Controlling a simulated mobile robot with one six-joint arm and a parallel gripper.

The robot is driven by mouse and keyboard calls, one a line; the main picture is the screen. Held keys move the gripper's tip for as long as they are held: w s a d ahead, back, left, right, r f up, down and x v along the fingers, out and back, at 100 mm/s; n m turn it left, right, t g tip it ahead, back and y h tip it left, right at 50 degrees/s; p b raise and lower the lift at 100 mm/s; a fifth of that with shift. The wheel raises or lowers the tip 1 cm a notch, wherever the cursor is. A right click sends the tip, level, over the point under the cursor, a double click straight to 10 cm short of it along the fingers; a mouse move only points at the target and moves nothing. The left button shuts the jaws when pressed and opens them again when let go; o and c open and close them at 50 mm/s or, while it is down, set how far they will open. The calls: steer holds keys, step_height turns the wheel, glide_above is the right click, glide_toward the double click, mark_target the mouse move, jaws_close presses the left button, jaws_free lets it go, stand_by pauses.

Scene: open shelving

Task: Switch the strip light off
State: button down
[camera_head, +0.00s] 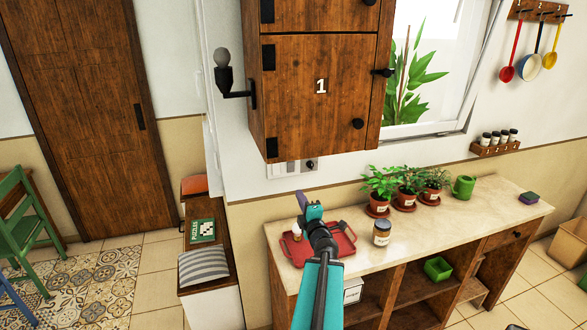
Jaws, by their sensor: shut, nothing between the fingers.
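My gripper (301,197) is raised in front of the wall above the counter, seen from behind, with its fingers together and empty. It points up and a little left, towards a pale switch panel (284,169) on the wall under the wooden wall cabinet (315,88). The panel has small switches and a dark round knob or socket at its right end. The gripper looks just below the panel in the picture; I cannot tell whether they touch. The cabinet hides part of the panel's top. I cannot make out the strip light itself.
On the counter (470,215) stand a red tray (340,246), a jar (382,233), potted plants (407,187) and a green watering can (463,188). A wall lamp (224,75) juts out left of the cabinet. A bench (206,266) stands left of the counter.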

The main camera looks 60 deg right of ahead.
steer(key=shift+s+d+r+n, duration=0.15)
steer(key=shift+s+r+n, duration=0.1)
steer(key=shift+s+r, duration=0.25)
steer(key=shift+s+d+r+n, duration=0.15)
steer(key=shift+s+r+n, duration=0.15)
steer(key=shift+r, duration=0.35)
steer(key=shift+w+t, duration=0.1)
steer(key=shift+t, duration=0.2)
